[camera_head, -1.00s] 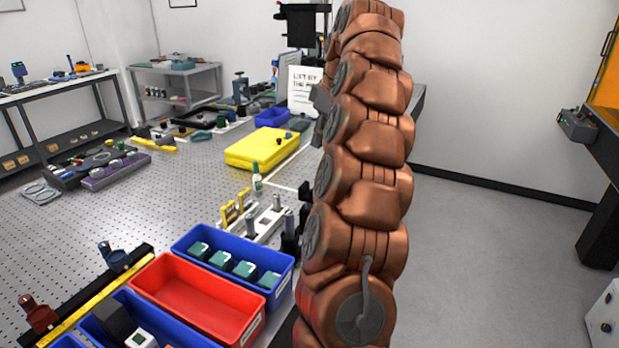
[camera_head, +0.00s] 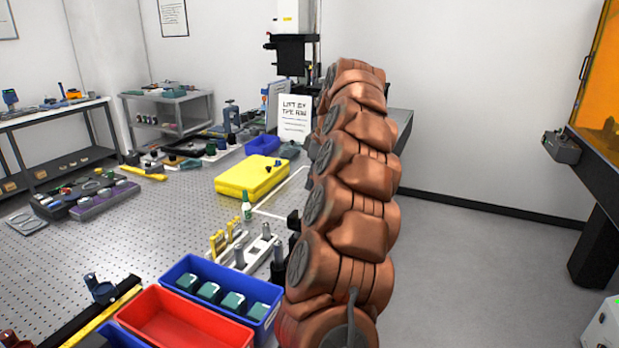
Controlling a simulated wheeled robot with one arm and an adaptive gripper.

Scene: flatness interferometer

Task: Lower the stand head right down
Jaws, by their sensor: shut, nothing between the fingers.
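A dark stand (camera_head: 291,42) rises at the back of the long perforated table, behind the sign. A white box-shaped unit (camera_head: 293,16) sits high on it and is cut off by the top edge of the picture. I cannot tell for sure which part is the stand head or how far down it sits. My copper arm reaches up the middle of the picture, its far end near the stand in the view. My gripper is hidden behind the arm, and so is part of the table around the stand's base.
A white sign (camera_head: 295,118) stands before the stand. A yellow case (camera_head: 251,177), a green-capped bottle (camera_head: 246,206), a red bin (camera_head: 180,322) and a blue bin (camera_head: 190,265) lie left of my arm. Open floor (camera_head: 470,260) lies right, before an orange-windowed machine (camera_head: 606,90).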

